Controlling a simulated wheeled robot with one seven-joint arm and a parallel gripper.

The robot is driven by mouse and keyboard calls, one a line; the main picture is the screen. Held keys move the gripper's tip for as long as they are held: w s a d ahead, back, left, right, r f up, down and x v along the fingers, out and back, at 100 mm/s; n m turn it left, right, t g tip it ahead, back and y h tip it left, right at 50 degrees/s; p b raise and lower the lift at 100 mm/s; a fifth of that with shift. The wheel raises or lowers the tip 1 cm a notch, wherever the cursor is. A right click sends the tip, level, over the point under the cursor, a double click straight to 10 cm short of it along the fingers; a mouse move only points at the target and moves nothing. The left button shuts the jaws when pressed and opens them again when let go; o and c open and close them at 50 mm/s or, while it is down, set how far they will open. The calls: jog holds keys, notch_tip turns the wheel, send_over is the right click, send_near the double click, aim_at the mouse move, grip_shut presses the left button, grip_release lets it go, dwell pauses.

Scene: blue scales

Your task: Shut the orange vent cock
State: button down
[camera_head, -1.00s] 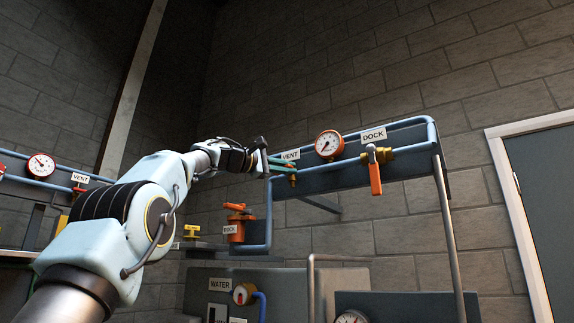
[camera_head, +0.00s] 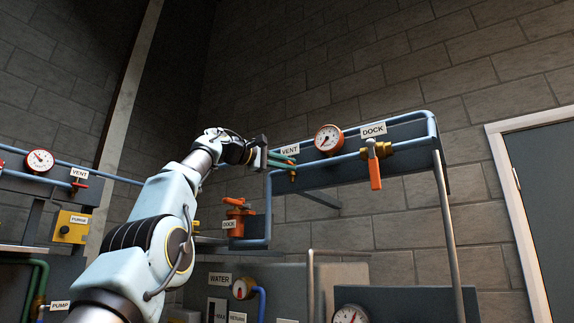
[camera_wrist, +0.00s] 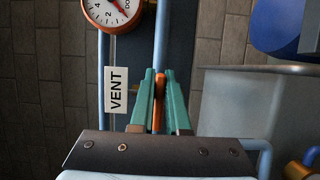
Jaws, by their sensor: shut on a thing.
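The orange vent cock (camera_head: 283,158) sits on the blue pipe under the VENT label (camera_head: 289,149), left of the round gauge. My gripper (camera_head: 280,160) reaches it from the left with teal fingers. In the wrist view the fingers of my gripper (camera_wrist: 159,84) are closed on both sides of the orange handle (camera_wrist: 159,88). The VENT label also shows there (camera_wrist: 116,90), just left of the fingers. The cock's body is mostly hidden behind the fingers, and only a bit of brass shows below them in the head view.
A gauge (camera_head: 328,139) and a DOCK valve with a hanging orange handle (camera_head: 375,172) are to the right on the same pipe. Another orange DOCK valve (camera_head: 238,215) is below my gripper. A separate red-handled VENT (camera_head: 80,184) is at far left.

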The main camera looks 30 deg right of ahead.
jog(key=shift+f, duration=0.2)
jog(key=c, duration=0.9)
grip_release()
jog(key=shift+s+r, duration=0.1)
jog(key=s+a+b, duration=0.1)
jog(key=a+b, duration=0.3)
jog(key=a, duration=0.6)
jog(key=shift+a+b, duration=0.3)
jog(key=shift+a, duration=0.05)
jog(key=shift+s, duration=0.1)
